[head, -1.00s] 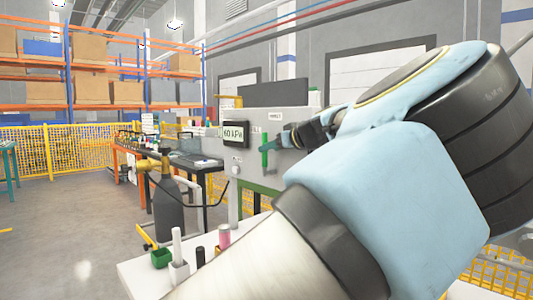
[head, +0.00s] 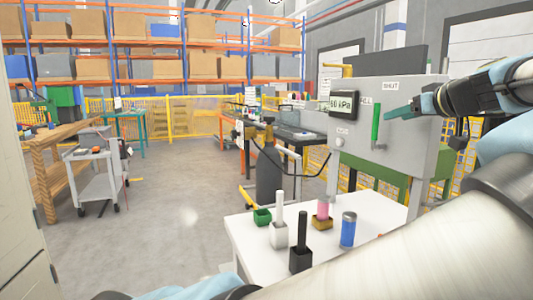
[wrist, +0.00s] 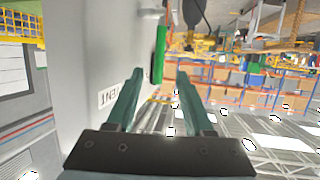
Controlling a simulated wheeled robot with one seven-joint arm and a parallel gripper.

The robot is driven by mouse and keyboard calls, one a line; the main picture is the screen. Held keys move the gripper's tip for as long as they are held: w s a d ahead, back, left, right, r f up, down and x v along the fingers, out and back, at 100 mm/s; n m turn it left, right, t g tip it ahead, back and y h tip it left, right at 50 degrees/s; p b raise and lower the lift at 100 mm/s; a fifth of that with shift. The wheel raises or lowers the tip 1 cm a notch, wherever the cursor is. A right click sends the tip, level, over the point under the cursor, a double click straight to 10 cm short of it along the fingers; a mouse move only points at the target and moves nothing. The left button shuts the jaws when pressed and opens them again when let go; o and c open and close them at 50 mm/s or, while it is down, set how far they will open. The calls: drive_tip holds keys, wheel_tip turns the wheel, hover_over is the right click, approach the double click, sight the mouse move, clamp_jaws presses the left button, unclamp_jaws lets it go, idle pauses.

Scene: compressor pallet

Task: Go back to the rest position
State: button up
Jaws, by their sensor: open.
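My gripper (head: 393,113) is in front of the grey panel (head: 372,165) at the right of the head view. Its two teal fingers are spread with nothing between them, as the wrist view (wrist: 160,75) shows. The green lever handle (head: 376,123) stands upright on the panel, just left of the fingertips in the head view. In the wrist view the handle (wrist: 159,55) lies beyond the fingertips, apart from them. The gauge (head: 343,105) appears to read 60 kPa. A label reading VENT (wrist: 107,97) shows beside the left finger, and a SHUT label (head: 391,86) is above the lever.
Below the panel a white table (head: 245,225) holds a blue can (head: 348,230), a pink cylinder in a holder (head: 322,213), white and black holders with sticks, and a green box (head: 262,216). A grey cart (head: 98,180) stands left. The floor between is clear.

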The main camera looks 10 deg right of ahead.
drive_tip(key=w+a+f+g+y+p, duration=0.2)
drive_tip(key=w+a+f+g, duration=0.1)
drive_tip(key=w+a+f, duration=0.65)
drive_tip(key=w+a+f+n+g+y+p, duration=0.1)
drive_tip(key=w+a+f+g, duration=0.25)
drive_tip(key=a, duration=0.55)
drive_tip(key=w+a+f+g+y+p, duration=0.15)
drive_tip(key=a+f, duration=0.35)
drive_tip(key=a, duration=0.5)
drive_tip(key=s+a+f+g+h+p, duration=0.1)
drive_tip(key=s+a+f+g, duration=0.15)
drive_tip(key=a, duration=0.45)
drive_tip(key=s+a+f+g+h+p, duration=0.1)
drive_tip(key=s+a+g+h, duration=0.1)
drive_tip(key=s+a, duration=0.35)
drive_tip(key=s+a+r+m+h+p, duration=0.1)
drive_tip(key=s+a+r+m+p, duration=0.1)
drive_tip(key=s+a, duration=0.7)
drive_tip(key=shift+s+a+r+h+p, duration=0.2)
drive_tip(key=shift+s+r+h+p, duration=0.15)
drive_tip(key=shift+s+r+p, duration=0.55)
drive_tip(key=shift+s+f+g, duration=0.1)
drive_tip(key=shift+f+g, duration=0.15)
